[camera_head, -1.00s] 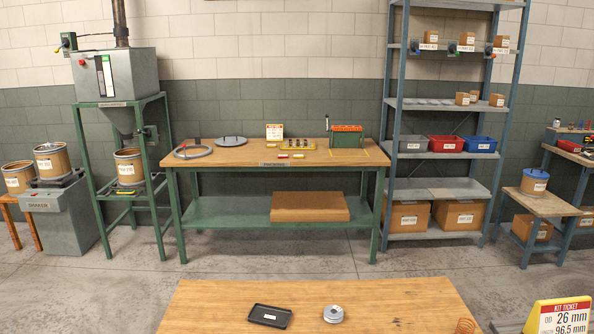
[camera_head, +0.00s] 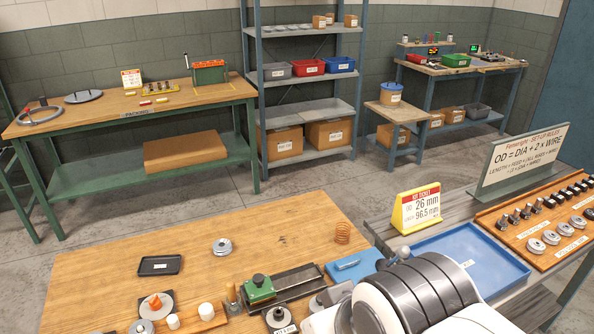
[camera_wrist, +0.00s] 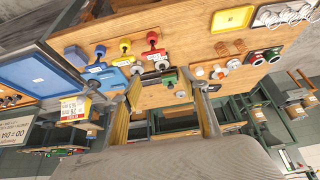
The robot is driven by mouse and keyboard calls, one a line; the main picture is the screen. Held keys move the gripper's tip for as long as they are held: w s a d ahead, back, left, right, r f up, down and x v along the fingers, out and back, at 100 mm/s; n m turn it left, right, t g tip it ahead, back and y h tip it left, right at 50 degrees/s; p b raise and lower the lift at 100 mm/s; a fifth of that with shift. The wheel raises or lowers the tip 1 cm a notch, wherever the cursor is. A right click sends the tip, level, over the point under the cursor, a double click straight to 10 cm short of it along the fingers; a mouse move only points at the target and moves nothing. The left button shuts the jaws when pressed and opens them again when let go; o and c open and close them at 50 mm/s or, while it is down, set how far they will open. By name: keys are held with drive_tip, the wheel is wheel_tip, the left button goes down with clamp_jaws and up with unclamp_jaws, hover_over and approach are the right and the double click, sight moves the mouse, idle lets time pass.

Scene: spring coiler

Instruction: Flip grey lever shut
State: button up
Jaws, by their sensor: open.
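My gripper (camera_wrist: 163,84) is open, its two pale fingers spread wide in the wrist view with nothing seen between the tips. It hangs over the wooden worktable (camera_wrist: 200,40). A row of handled fixtures stands there, with a blue knob (camera_wrist: 74,55), a yellow handle (camera_wrist: 125,45) and a red handle (camera_wrist: 152,38). A small grey part (camera_wrist: 160,64) lies close beyond the fingertips, beside a green block (camera_wrist: 171,76); I cannot tell whether it is the grey lever or how it is set. In the head view my grey-and-white arm hides part of the table's front right.
The green block (camera_head: 259,289), a black tray (camera_head: 160,265) and a copper spring (camera_head: 342,233) are on the worktable. A blue tray (camera_head: 470,255) and a yellow kit ticket (camera_head: 416,207) stand to the right. The table's back left is clear.

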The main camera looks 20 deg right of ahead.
clamp_jaws()
drive_tip(key=w+d+f+n, duration=0.1)
drive_tip(key=w+d+n, duration=0.2)
drive_tip(key=d+n, duration=1.2)
drive_tip(key=w+d+f+n, duration=0.2)
drive_tip(key=w+d+n, duration=0.1)
drive_tip(key=d+n, duration=1.2)
drive_tip(key=shift+d+f+n+h, duration=0.2)
drive_tip(key=shift+n+h, duration=0.1)
drive_tip(key=shift+n, duration=1.6)
